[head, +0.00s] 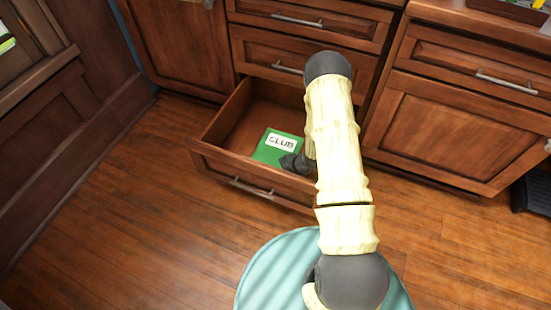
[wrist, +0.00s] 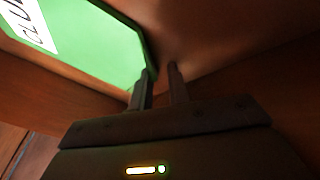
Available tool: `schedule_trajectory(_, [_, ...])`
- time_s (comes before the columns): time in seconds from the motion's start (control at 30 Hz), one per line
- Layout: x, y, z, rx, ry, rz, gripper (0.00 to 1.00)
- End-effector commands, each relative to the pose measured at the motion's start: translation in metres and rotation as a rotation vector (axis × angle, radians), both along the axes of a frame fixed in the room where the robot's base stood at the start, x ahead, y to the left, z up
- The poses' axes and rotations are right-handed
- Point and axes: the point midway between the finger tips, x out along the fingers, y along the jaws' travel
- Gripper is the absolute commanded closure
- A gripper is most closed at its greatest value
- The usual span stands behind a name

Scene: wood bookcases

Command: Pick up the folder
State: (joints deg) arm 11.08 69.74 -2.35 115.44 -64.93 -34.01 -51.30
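A green folder (head: 277,147) with a white label reading "CLUB" lies in the open drawer (head: 234,122). In the wrist view the folder (wrist: 95,45) fills the upper left, its label partly cut off. My gripper (head: 290,161) is down inside the drawer at the folder's right edge. In the wrist view my gripper (wrist: 160,72) has a narrow gap between its fingers. The left finger overlaps the folder's near edge, and the right finger stands apart from it. I cannot tell whether they touch. My arm hides the drawer's right part in the head view.
Wooden cabinets with closed drawers (head: 305,26) stand behind and to the right (head: 455,120). A wooden bookcase (head: 55,110) is at the left. The drawer's front panel (head: 240,182) stands between me and the folder. The wood floor (head: 130,230) is clear at the left.

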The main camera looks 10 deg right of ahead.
Motion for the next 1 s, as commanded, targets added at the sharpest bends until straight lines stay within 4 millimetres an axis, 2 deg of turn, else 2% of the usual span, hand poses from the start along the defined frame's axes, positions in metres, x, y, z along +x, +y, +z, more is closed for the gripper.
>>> schedule_trajectory(0.5, [0.0015, -0.0002, 0.0016, -0.002, -0.003, -0.001, 0.82])
schedule_trajectory(0.53, [0.0015, -0.0002, 0.0017, -0.002, -0.003, -0.001, 0.84])
schedule_trajectory(0.6, [0.0015, -0.0002, 0.0017, -0.002, -0.003, -0.001, 0.98])
schedule_trajectory(0.63, [0.0015, -0.0004, 0.0017, -0.002, -0.003, -0.001, 1.00])
schedule_trajectory(1.0, [0.0014, -0.0006, 0.0038, -0.002, -0.003, -0.001, 1.00])
